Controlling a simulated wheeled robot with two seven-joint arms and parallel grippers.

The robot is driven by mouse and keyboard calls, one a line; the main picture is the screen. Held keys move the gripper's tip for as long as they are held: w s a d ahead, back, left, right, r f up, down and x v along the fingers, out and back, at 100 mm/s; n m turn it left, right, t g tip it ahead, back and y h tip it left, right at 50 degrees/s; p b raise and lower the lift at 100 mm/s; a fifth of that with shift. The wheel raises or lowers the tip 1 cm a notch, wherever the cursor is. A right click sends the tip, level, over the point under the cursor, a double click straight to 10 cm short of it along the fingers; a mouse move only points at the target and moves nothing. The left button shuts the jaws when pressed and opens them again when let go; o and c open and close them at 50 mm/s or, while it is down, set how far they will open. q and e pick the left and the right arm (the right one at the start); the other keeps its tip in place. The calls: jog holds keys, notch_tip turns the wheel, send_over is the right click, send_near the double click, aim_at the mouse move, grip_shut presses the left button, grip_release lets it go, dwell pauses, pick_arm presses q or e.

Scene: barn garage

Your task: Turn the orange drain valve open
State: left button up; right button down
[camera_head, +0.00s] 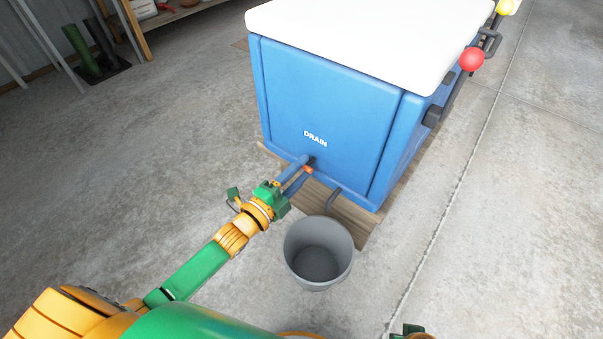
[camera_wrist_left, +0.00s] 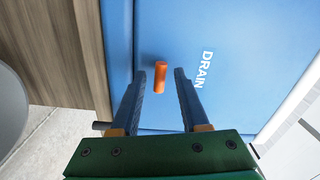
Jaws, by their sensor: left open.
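The orange drain valve (camera_head: 308,169) is a small handle low on the front of the blue machine (camera_head: 325,95), just under the white word DRAIN. In the left wrist view the valve handle (camera_wrist_left: 160,77) shows as a short orange bar, roughly upright in the picture. My left gripper (camera_head: 302,168) is open, with its two fingers reaching to the valve. In the left wrist view the fingertips (camera_wrist_left: 160,73) stand on either side of the handle, with gaps visible on both sides. A small green and orange part of my right arm shows at the bottom edge of the head view.
A grey bucket (camera_head: 318,275) stands on the floor in front of the machine, below a dark drain pipe (camera_head: 332,198). The machine rests on a wooden pallet (camera_head: 350,222). Red and yellow knobs are on its right side.

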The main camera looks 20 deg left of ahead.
pick_arm(q)
jog(key=shift+w+d, duration=0.15)
jog(key=shift+w, duration=0.25)
pick_arm(e)
jog(key=shift+r, duration=0.35)
pick_arm(q)
grip_shut()
pick_arm(e)
jog(key=shift+w, duration=0.1)
pick_arm(q)
jog(key=shift+n+p, duration=2.45)
jog(key=shift+n, duration=6.55)
pick_arm(e)
jog(key=s+d+f, duration=0.1)
jog(key=s+f, duration=0.4)
jog(key=f, duration=0.3)
jog(key=shift+s+d+g, duration=0.15)
jog(key=shift+d+g, duration=0.1)
jog(key=shift+g, duration=0.05)
jog(key=shift+f, duration=0.1)
pick_arm(q)
grip_release()
